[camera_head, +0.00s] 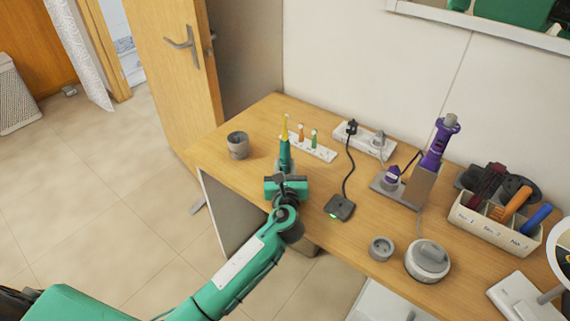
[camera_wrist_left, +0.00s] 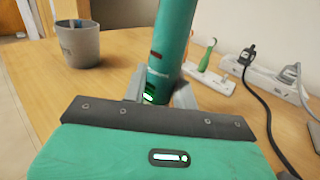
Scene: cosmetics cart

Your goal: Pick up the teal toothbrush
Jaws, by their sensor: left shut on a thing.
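The teal toothbrush (camera_head: 285,154) stands upright above my left gripper (camera_head: 286,176) in the head view, near the desk's left part. A yellow tip shows at its top; I cannot tell whether it belongs to this brush or to something behind. In the left wrist view the thick teal handle (camera_wrist_left: 172,38) rises between the fingers of my left gripper (camera_wrist_left: 160,92), which is shut on it. A small green light shows low on the handle. Its bottom end is hidden by the gripper, so I cannot tell whether it touches the desk. My right gripper is not in view.
A white rack (camera_head: 318,151) with small orange and green brush heads lies behind the toothbrush. A grey cup (camera_head: 238,145) stands to its left. A black cabled pad (camera_head: 340,207), a power strip (camera_head: 364,140) and a purple device (camera_head: 439,142) are to the right.

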